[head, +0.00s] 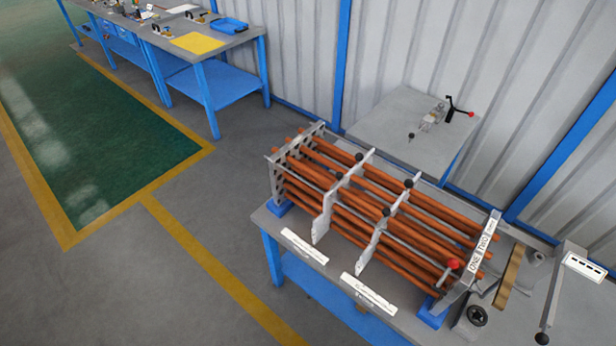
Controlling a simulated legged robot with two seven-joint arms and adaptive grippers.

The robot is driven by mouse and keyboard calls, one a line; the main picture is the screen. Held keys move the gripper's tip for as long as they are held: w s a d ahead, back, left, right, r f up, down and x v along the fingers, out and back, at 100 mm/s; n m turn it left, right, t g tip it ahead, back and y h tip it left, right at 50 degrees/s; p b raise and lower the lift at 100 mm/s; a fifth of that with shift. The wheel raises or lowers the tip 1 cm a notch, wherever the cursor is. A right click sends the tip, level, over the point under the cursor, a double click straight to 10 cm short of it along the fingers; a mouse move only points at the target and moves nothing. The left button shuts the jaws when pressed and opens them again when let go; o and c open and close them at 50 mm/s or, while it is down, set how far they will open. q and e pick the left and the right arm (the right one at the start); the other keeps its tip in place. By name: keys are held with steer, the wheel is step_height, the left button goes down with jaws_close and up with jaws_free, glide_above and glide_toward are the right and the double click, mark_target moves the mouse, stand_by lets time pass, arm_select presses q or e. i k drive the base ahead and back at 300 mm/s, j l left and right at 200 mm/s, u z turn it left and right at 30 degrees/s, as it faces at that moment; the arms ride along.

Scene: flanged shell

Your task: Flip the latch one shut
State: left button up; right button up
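A tube bundle of several long copper-coloured tubes (330,180) lies in a metal frame on the bench at the right. Its near-right end plate (481,250) carries white labels reading ONE and TWO. A lever with a red ball (453,264) sits beside the ONE label, at the front of that end plate. I cannot tell which part is latch one, or whether it is open or shut. Two upright baffle plates (328,205) cross the tubes, with black balls (386,211) near them. Neither of my grippers is in view.
The blue-legged bench (262,226) has white label strips (368,293) along its front. A grey stand behind (395,118) carries a clamp with a red-tipped handle (460,112). A grey post with a label (566,280) stands at right. The floor at left is open.

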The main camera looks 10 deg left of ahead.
mark_target(340, 176)
steer(key=k+l+u, duration=0.2)
steer(key=u, duration=0.15)
steer(key=k+l+u, duration=0.3)
steer(key=i+j, duration=0.05)
steer(key=i, duration=0.05)
